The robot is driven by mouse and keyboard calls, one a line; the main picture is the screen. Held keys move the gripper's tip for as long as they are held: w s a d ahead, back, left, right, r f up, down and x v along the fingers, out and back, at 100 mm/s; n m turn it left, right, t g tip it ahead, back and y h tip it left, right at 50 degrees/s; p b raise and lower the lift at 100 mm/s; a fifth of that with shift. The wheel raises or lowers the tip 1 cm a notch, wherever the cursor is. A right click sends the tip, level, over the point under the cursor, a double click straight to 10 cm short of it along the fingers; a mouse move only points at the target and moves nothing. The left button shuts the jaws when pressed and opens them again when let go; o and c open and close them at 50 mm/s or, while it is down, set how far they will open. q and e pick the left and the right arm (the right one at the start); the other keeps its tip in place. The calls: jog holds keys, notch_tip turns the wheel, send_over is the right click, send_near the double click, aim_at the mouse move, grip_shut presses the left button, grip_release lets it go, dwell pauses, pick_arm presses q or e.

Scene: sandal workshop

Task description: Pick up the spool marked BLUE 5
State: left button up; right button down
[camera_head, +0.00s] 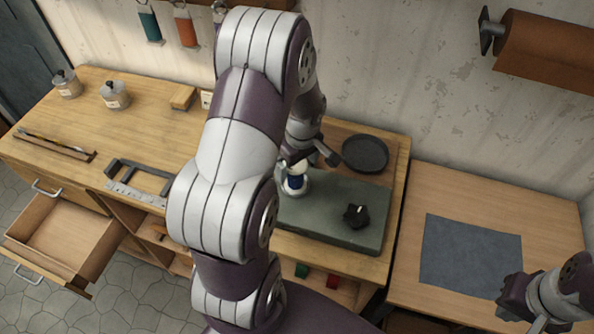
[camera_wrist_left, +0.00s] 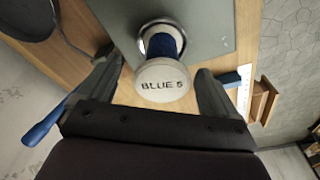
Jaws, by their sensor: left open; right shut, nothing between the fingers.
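The spool marked BLUE 5 (camera_wrist_left: 165,82) is in the left wrist view, with a white end cap facing the camera and blue thread behind it. In the head view the spool (camera_head: 296,181) stands on the grey-green mat (camera_head: 335,205), partly hidden by my arm. My left gripper (camera_wrist_left: 160,72) is open, with one finger on each side of the spool; gaps show between fingers and cap. In the head view the left gripper (camera_head: 308,160) is at the spool's top, partly hidden. My right gripper (camera_head: 509,291) is shut and empty over the right-hand table.
A black knob-like object (camera_head: 356,215) sits on the mat, and a dark round plate (camera_head: 365,153) lies behind it. A drawer (camera_head: 62,232) stands open at the left. A blue-grey sheet (camera_head: 470,258) lies on the right table (camera_head: 555,215). A blue-handled item (camera_wrist_left: 42,126) is beside the left gripper.

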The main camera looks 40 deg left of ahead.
pick_arm(q)
jog(key=f, duration=0.2)
jog(key=shift+s+a+f, duration=0.15)
jog(key=shift+a+f, duration=0.2)
jog(key=shift+a, duration=0.05)
jog(key=shift+f, duration=0.25)
jog(key=shift+d, duration=0.1)
jog(key=c, duration=1.2)
jog(key=shift+r, duration=0.15)
